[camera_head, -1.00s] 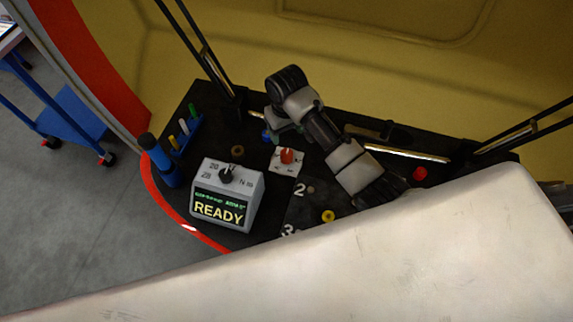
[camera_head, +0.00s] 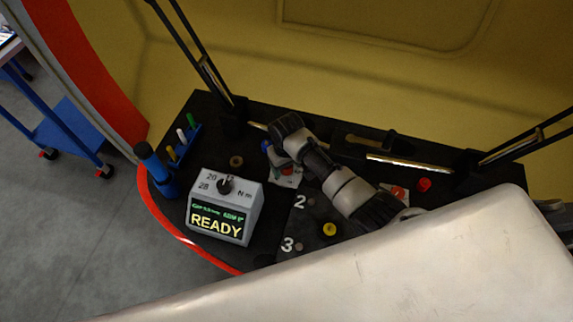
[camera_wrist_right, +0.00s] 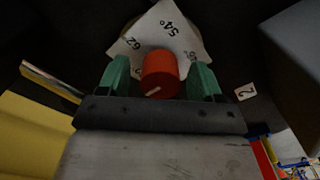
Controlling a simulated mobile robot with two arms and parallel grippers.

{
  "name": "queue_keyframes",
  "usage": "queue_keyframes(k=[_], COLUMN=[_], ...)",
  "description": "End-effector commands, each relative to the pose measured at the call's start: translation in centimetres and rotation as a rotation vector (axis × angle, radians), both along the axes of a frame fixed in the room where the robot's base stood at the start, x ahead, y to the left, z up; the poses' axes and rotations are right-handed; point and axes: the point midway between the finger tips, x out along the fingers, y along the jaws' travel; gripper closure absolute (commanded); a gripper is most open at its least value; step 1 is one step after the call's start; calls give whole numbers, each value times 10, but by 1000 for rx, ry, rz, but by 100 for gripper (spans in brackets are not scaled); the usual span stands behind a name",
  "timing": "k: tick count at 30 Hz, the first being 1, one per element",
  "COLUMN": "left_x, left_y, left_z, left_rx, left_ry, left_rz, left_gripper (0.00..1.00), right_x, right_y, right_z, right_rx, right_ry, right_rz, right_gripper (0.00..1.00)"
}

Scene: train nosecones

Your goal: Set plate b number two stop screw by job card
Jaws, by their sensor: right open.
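In the head view my right gripper (camera_head: 280,163) is over a small white dial plate (camera_head: 287,182) on the black bench, left of the number 2. The right wrist view shows the gripper (camera_wrist_right: 160,84) open, with one green finger on each side of an orange-red knob (camera_wrist_right: 160,74). The knob stands on the white dial plate (camera_wrist_right: 148,35), which reads 54° and 62. Contact between fingers and knob cannot be told. My left gripper is not in view.
A second dial plate with an orange-red knob (camera_head: 398,191) is partly behind my right arm. A yellow knob (camera_head: 330,229), a red button (camera_head: 424,184) and a brass ring (camera_head: 236,161) are on the bench. A blue rack (camera_head: 185,147) holds coloured tools at the left. The near right is hidden.

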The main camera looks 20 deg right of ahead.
Motion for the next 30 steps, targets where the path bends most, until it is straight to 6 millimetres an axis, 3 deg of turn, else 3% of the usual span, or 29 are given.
queue_keyframes(k=[7,15,17,30], left_x=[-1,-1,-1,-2], left_y=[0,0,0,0], left_z=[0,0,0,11], left_rx=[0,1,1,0], left_ry=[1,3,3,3], left_rz=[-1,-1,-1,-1], left_gripper=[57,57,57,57], right_x=[0,0,0,1], right_y=[0,0,0,0], right_z=[0,0,0,3], right_rx=[0,0,0,1], right_ry=[-1,-1,-1,0], right_rz=[0,0,0,112], right_gripper=[36,77,84,84])
